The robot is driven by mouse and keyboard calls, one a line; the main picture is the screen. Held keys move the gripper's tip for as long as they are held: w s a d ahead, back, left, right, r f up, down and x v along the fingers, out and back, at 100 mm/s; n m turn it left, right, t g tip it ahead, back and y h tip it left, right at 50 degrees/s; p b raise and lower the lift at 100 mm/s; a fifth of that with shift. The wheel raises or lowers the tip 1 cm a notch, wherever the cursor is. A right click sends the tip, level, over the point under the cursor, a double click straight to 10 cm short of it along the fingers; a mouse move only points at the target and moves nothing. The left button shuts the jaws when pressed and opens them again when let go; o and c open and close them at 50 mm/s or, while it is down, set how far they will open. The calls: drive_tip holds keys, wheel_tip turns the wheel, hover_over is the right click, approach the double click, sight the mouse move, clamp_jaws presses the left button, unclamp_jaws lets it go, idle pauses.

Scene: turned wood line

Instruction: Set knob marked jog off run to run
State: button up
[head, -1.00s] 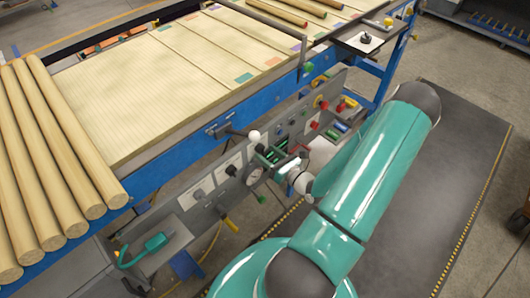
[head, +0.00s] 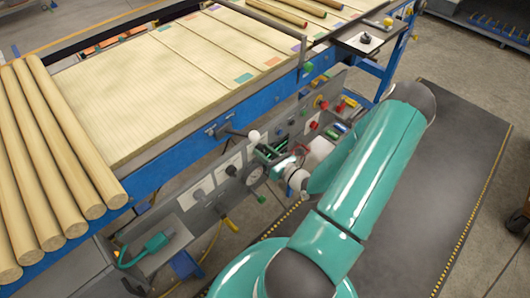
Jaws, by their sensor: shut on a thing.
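The panel's markings are too small to read.
Beside my gripper are the gauge (head: 254,175), a white ball-ended lever (head: 254,135) and black knobs on pale plates (head: 231,170). Red buttons (head: 314,125) lie to the right. A teal handheld tool (head: 155,243) lies at the lower left. Wooden rods rest on the table above.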

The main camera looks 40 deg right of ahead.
drive_tip(key=m, duration=0.4)
drive_tip(key=shift+m, duration=2.3)
drive_tip(key=shift+f, duration=0.1)
drive_tip(key=o, duration=1)
drive_tip(key=s, duration=1.4)
drive_tip(key=shift+d, duration=0.2)
drive_tip(key=shift+w, duration=0.1)
